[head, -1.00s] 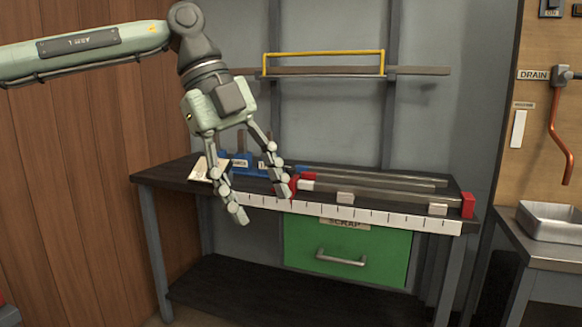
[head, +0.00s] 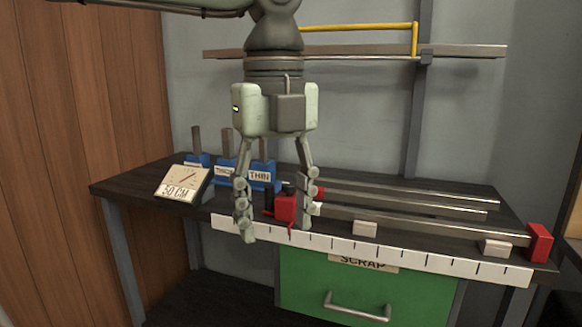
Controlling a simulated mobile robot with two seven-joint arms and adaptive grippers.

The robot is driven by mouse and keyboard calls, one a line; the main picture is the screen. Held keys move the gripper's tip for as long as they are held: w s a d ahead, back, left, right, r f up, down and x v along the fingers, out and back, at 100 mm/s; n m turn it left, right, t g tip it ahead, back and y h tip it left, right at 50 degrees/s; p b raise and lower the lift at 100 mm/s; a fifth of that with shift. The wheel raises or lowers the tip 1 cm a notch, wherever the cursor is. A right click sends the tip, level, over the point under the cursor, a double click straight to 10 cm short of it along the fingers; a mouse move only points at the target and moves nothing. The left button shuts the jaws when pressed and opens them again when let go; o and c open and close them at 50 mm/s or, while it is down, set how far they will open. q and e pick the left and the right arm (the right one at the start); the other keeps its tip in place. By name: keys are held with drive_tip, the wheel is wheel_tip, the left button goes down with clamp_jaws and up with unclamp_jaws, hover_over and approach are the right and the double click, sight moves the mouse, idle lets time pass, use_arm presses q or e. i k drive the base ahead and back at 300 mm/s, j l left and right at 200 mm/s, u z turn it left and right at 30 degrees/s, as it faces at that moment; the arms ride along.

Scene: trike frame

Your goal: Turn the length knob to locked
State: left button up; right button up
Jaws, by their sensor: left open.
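A red block (head: 286,208) sits at the left end of the rail on the dark bench, behind the white ruler strip. A small dark knob (head: 288,188) shows on top of it, and a thin red lever (head: 291,229) hangs at its front. I cannot tell which of these is the length knob, or whether it stands at locked. My left gripper (head: 276,222) points down, open, with one finger left of the red block and the other at its right side. In this view the right finger overlaps the block's edge; contact is unclear. My right gripper is not in view.
Metal bars (head: 440,226) run right to a red end block (head: 539,243). The ruler strip (head: 400,256) lines the front edge above a green SCRAP drawer (head: 315,285).

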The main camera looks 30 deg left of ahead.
sight(289, 188)
drive_tip(key=i+j, duration=0.85)
drive_tip(key=i, duration=0.05)
